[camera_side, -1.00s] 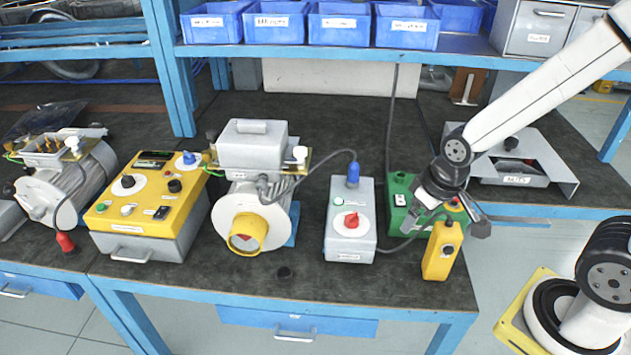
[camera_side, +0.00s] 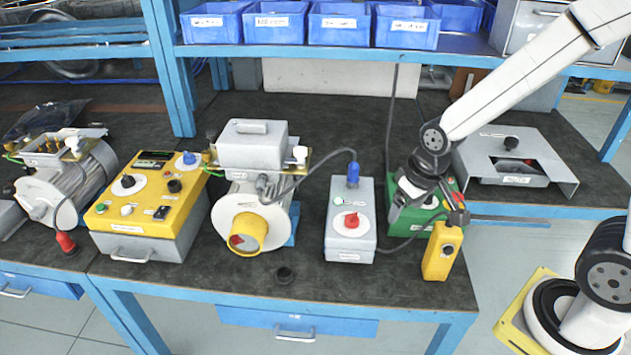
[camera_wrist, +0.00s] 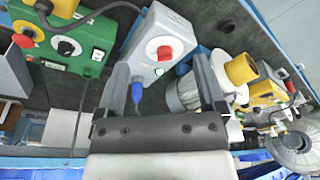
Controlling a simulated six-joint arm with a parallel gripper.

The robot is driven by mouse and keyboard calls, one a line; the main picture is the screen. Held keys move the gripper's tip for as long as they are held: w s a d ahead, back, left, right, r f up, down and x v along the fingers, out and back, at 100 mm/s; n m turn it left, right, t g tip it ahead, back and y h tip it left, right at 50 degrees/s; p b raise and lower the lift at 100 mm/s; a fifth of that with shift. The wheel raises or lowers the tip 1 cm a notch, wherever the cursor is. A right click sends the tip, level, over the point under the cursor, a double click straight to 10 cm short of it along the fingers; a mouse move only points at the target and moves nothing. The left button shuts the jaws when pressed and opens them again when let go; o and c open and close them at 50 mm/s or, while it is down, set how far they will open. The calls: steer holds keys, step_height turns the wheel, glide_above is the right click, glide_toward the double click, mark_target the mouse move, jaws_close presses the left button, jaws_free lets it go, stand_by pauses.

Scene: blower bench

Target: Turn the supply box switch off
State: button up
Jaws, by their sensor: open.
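A grey box (camera_side: 337,235) stands on the bench with a red rotary switch (camera_side: 351,221) on a white dial, a small green button and a blue plug (camera_side: 353,174) at its back. Its label is too small to read. In the wrist view the grey box (camera_wrist: 176,28) and its red switch (camera_wrist: 164,53) appear between the finger tips. My gripper (camera_side: 430,198) is open and empty. In the side view it appears over the green box, right of the grey box, and is apart from the red switch. The wrist view shows both fingers (camera_wrist: 161,66) spread.
A green box (camera_side: 405,217) is partly hidden behind my gripper, with a yellow pendant (camera_side: 441,254) in front. A blower (camera_side: 250,205) stands left of the grey box, cabled to the blue plug. A yellow control box (camera_side: 140,215) is further left. Blue bins (camera_side: 275,25) line the shelf.

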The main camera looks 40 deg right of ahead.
steer(key=w+f+m+g, duration=0.1)
steer(key=w+f+m, duration=0.1)
steer(key=w, duration=0.6)
steer(key=m+g, duration=0.1)
steer(key=m, duration=0.1)
glide_above(353, 215)
step_height(353, 215, down, 4)
steer(key=shift+w+f, duration=0.15)
steer(key=shift+f, duration=0.05)
steer(key=shift+f, duration=3.9)
jaws_close()
